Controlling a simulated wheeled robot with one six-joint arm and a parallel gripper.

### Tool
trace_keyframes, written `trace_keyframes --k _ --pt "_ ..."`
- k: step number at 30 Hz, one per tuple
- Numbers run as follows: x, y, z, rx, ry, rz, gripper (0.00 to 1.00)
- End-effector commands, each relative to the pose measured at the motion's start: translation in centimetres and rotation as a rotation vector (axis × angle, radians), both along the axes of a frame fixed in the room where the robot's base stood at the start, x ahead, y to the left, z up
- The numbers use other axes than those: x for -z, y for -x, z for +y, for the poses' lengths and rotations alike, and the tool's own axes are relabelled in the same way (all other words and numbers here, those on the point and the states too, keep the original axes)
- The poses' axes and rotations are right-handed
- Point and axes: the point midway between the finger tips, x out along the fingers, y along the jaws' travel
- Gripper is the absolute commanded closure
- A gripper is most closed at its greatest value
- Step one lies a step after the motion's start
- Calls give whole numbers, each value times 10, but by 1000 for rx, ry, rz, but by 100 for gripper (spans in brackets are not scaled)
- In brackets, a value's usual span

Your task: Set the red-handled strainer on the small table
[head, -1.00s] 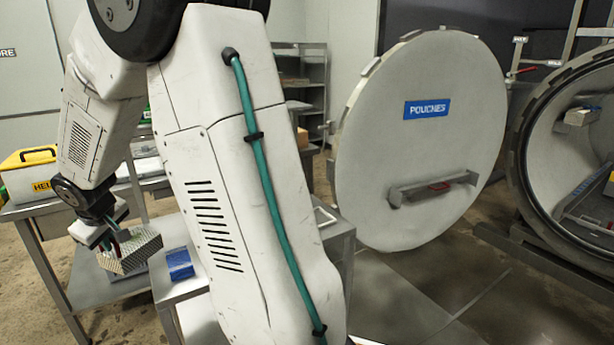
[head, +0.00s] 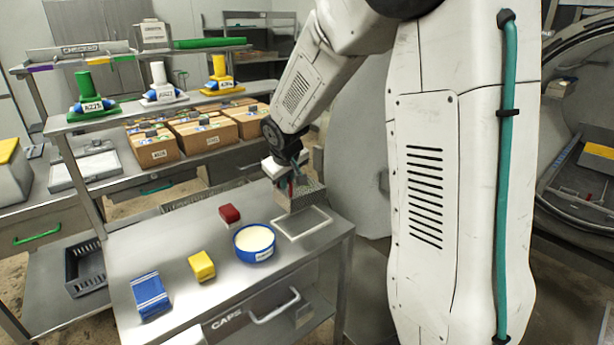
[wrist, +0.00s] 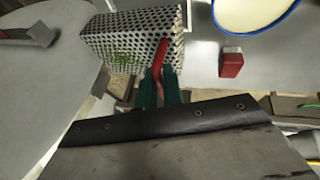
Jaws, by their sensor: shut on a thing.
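My gripper (head: 291,184) is shut on the red handle of the strainer (head: 300,197), a grey perforated metal box. In the head view it hangs over the far right end of the small steel table (head: 180,250), by a flat white-edged frame (head: 302,222). In the wrist view the perforated strainer (wrist: 125,45) juts out past the green fingers, with the red handle (wrist: 160,55) between them. Green bits show through its holes. I cannot tell whether its underside touches the table.
On the table are a white-filled blue bowl (head: 254,243), a red block (head: 229,213), a yellow block (head: 201,266) and a blue block (head: 150,296). Behind is a bench with cardboard boxes (head: 153,147) and coloured stamps on a shelf. A round door stands behind my arm.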

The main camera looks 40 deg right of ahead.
Motion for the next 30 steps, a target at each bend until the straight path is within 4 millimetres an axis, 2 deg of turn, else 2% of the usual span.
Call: trace_keyframes --k 30 --pt "67 0 -2 2 1 0 100"
